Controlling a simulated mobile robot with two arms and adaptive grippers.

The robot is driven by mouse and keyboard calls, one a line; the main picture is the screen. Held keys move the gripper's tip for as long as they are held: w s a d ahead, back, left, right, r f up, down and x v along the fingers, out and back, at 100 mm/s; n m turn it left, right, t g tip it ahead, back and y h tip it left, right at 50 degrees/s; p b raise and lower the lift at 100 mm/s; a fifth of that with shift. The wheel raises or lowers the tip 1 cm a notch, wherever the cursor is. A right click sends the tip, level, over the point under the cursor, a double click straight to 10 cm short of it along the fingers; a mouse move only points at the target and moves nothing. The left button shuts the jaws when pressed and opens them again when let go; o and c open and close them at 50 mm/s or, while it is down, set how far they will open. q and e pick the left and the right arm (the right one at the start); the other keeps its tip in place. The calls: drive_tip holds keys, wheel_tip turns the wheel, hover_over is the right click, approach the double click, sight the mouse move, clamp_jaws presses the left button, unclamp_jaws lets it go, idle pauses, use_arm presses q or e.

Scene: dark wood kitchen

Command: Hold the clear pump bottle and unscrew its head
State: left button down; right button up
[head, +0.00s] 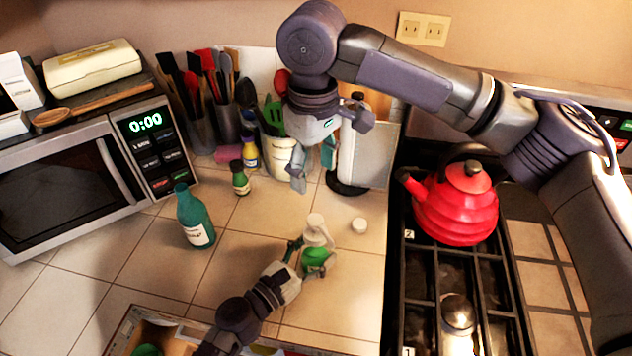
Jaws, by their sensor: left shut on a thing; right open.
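The clear pump bottle (316,258) stands on the tiled counter near the front middle, with green showing in its lower part. Its whitish top (316,222) points up; I cannot make out the nozzle clearly. My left gripper (301,256) reaches in from the lower left and is shut on the bottle's side. My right gripper (313,166) hangs above and behind the bottle, open and empty, apart from it. A small white round cap-like piece (359,226) lies on the counter to the right of the bottle.
Utensil holders (228,122) and a white-and-black stand (365,160) are behind. A red kettle (462,205) sits on the stove at right. An open box (172,325) is at the front edge.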

sight(316, 217)
drive_tip(key=f+m, duration=0.1)
drive_tip(key=m, duration=0.4)
drive_tip(key=f+m, duration=0.1)
drive_tip(key=m, duration=0.3)
drive_tip(key=f+m, duration=0.1)
drive_tip(key=m, duration=0.4)
drive_tip(key=shift+w+d+m, duration=0.15)
drive_tip(key=shift+d+m, duration=0.05)
drive_tip(key=shift+m, duration=0.1)
use_arm(q)
drive_tip(key=shift+f, duration=0.1)
use_arm(e)
wheel_tip(316, 217, down, 11)
drive_tip(key=shift+r, duration=0.15)
